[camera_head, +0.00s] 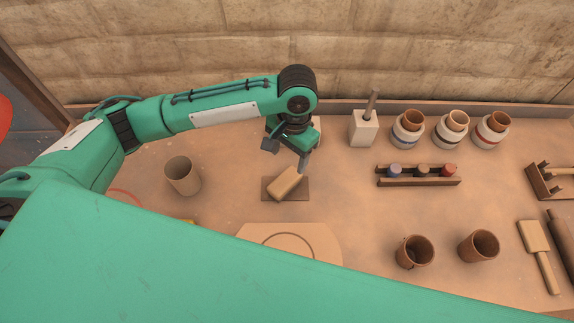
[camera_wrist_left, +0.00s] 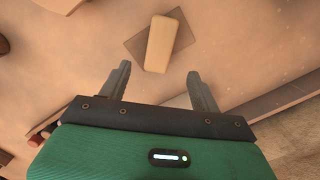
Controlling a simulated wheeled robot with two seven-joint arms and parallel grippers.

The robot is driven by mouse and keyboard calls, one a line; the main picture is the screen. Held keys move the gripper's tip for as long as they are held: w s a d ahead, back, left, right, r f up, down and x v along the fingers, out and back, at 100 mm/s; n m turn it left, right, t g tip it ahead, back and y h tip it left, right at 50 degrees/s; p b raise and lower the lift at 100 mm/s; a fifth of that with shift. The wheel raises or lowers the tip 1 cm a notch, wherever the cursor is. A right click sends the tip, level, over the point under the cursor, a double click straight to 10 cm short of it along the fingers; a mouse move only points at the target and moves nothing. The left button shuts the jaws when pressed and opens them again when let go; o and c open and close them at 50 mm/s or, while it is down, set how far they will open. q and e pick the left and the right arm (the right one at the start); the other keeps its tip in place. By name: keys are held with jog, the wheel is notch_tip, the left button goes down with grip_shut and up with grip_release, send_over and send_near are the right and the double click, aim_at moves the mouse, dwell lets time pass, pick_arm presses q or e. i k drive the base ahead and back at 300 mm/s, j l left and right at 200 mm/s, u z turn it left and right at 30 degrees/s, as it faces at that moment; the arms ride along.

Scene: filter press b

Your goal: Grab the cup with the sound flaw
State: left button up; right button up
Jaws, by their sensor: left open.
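Several brown cups are in the head view. One cup (camera_head: 183,176) stands alone at the left of the bench. Two others, a cup (camera_head: 415,252) with an uneven rim and a plain cup (camera_head: 479,246), stand at the front right. I cannot tell which one is meant by the flaw. My left gripper (camera_head: 287,158) is open and empty above the back of the bench, near a tan block (camera_head: 287,181) on a dark mat. In the left wrist view the fingers of the left gripper (camera_wrist_left: 160,82) are spread, with the block (camera_wrist_left: 163,44) beyond them. My right gripper is not seen.
Three white jars (camera_head: 407,129) with coloured bands and brown cups in them stand at the back right. A dark rack (camera_head: 418,181) holds three small stoppers. A white holder (camera_head: 363,129) has a stick in it. A pale board (camera_head: 315,240) lies in front.

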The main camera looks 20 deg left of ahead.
aim_at(482, 245)
jog(key=k, duration=2)
